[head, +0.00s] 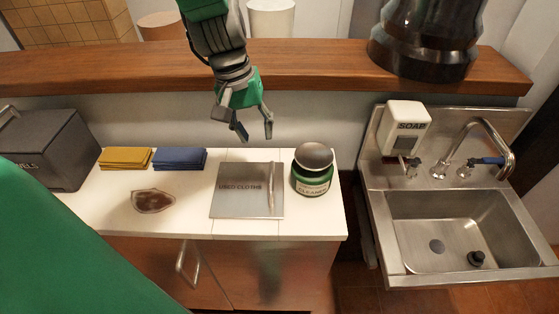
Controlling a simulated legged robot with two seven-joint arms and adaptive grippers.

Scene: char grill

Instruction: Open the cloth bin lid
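The cloth bin lid (238,203) is a flat square steel plate marked "USED CLOTHS", set in the white counter top. It lies flat and shut, with a slim bar handle (271,188) along its right side. My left gripper (256,133) hangs over the back of the counter, fingers pointing down. Its fingers are spread and empty, above and behind the lid, apart from the handle. The inside of the bin is hidden. My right gripper does not show.
A green cleaner jar (311,184) with a grey domed top stands close right of the lid. A wooden ledge (130,66) runs behind; a sink (450,235) is right.

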